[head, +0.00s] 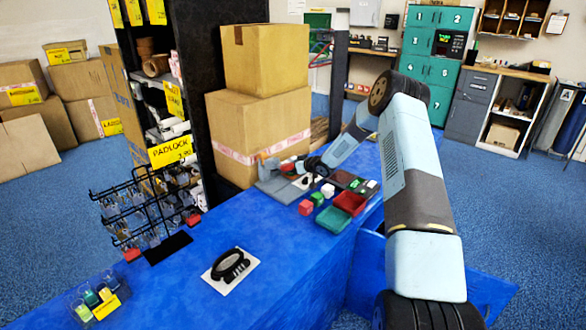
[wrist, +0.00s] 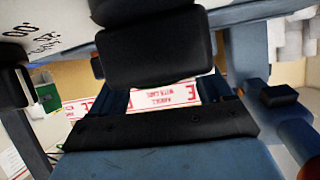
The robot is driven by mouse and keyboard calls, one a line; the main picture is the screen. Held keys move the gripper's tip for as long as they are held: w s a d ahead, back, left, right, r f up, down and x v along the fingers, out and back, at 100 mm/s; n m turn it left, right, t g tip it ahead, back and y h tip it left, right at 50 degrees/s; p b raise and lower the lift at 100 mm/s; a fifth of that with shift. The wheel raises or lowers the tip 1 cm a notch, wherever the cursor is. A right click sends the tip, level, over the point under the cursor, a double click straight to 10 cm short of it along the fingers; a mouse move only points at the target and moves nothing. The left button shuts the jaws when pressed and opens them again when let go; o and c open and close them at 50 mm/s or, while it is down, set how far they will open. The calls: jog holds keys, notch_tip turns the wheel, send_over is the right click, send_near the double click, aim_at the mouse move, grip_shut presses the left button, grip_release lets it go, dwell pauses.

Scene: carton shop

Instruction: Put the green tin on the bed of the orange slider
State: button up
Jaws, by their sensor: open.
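My gripper (head: 314,164) is at the far end of the blue counter, low in front of the stacked cartons. It is open; its fingertips are small and partly hidden in the head view. Dark gripper parts fill much of the wrist view, with no object clearly between them. A small green piece (head: 317,199), possibly the green tin, stands on the counter to the right of and nearer than the gripper. I cannot tell its exact shape.
A red block (head: 305,208) and white piece (head: 328,190) flank the green piece. A red tray (head: 350,202) and green tray (head: 333,219) lie close by. Tall cartons (head: 262,125) and a padlock rack (head: 150,215) stand left.

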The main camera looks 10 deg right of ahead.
jog(key=r+v, duration=0.1)
jog(key=v, duration=1.1)
jog(key=s+r+m+h, duration=0.1)
jog(key=s+r+h, duration=0.2)
jog(key=r, duration=0.6)
jog(key=s+r+h, duration=0.3)
jog(key=s+r, duration=0.1)
jog(key=r, duration=0.4)
jog(key=s+r+m+g+h, duration=0.2)
jog(key=s+r+h, duration=0.1)
jog(key=s+r, duration=0.95)
jog(key=s+a+r+m+g+y, duration=0.1)
jog(key=s+a, duration=0.1)
jog(key=s, duration=1.5)
jog(key=s+a+r+m+g+y, duration=0.1)
jog(key=s+a+r+m+g, duration=0.1)
jog(key=s, duration=1.5)
jog(key=shift+s+a+r, duration=0.3)
jog(key=shift+s+a, duration=0.05)
jog(key=shift+a, duration=0.35)
jog(key=shift+d, duration=0.15)
